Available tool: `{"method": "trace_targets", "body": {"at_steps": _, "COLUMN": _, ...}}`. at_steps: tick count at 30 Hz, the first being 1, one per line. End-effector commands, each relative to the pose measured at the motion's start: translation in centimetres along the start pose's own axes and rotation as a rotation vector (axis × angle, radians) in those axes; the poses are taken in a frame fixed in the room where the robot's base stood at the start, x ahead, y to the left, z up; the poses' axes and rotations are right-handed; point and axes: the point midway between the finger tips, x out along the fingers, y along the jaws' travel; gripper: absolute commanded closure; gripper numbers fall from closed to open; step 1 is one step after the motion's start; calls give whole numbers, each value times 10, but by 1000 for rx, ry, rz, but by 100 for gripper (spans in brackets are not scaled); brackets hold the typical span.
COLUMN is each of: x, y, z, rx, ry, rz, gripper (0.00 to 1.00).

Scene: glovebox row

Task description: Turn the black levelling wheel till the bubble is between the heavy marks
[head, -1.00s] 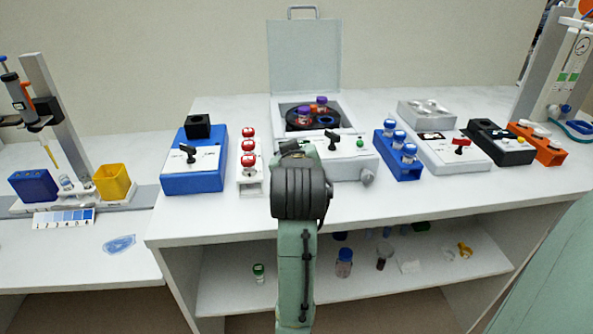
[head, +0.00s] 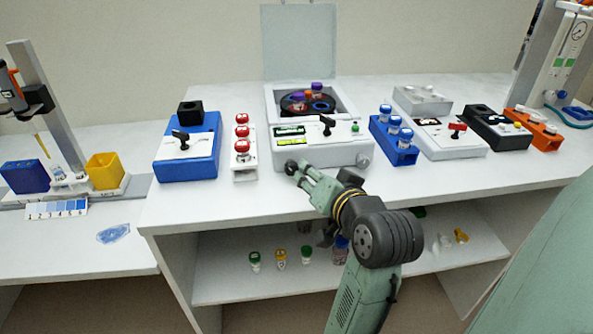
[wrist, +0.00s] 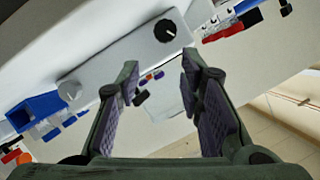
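The black levelling wheel (head: 291,167) is on the left of the front face of the grey-white centrifuge (head: 340,157). In the wrist view the wheel (wrist: 165,30) is a round black knob with a pale line, just beyond the fingertips. My gripper (head: 302,174) is right by the wheel in the head view. In the wrist view my gripper (wrist: 159,62) is open, with nothing between its fingers. I cannot tell whether a finger touches the wheel. A yellow-green level window (head: 291,142) is above the wheel; its bubble and marks are too small to read.
A grey knob (head: 364,160) is at the face's right end. A red-capped vial rack (head: 243,175) stands left of the centrifuge and a blue rack (head: 401,157) right of it. The centrifuge lid (head: 298,42) is up. The bench front strip is clear.

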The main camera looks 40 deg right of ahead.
Motion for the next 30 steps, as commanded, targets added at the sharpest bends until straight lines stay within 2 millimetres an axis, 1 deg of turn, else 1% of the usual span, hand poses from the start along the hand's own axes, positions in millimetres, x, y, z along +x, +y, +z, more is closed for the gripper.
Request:
{"method": "trace_targets", "body": {"at_steps": 1, "x": -8, "y": 6, "z": 7, "rx": 71, "ry": -2, "rz": -23, "gripper": 66}}
{"method": "trace_targets", "body": {"at_steps": 4, "x": -18, "y": 6, "z": 13, "rx": 167, "ry": -9, "rz": -66, "gripper": 66}}
{"method": "trace_targets", "body": {"at_steps": 6, "x": -19, "y": 5, "z": 14, "rx": 197, "ry": -12, "rz": -80, "gripper": 66}}
{"method": "trace_targets", "body": {"at_steps": 8, "x": -15, "y": 4, "z": 15, "rx": 205, "ry": -15, "rz": -85, "gripper": 66}}
{"method": "trace_targets", "body": {"at_steps": 11, "x": -2, "y": 2, "z": 15, "rx": 205, "ry": -18, "rz": -86, "gripper": 66}}
{"method": "trace_targets", "body": {"at_steps": 21, "x": 61, "y": -4, "z": 15, "rx": 201, "ry": -17, "rz": -83, "gripper": 66}}
{"method": "trace_targets", "body": {"at_steps": 25, "x": 77, "y": -4, "z": 14, "rx": 201, "ry": -15, "rz": -83, "gripper": 66}}
{"method": "trace_targets", "body": {"at_steps": 30, "x": 86, "y": -5, "z": 15, "rx": 200, "ry": -13, "rz": -82, "gripper": 66}}
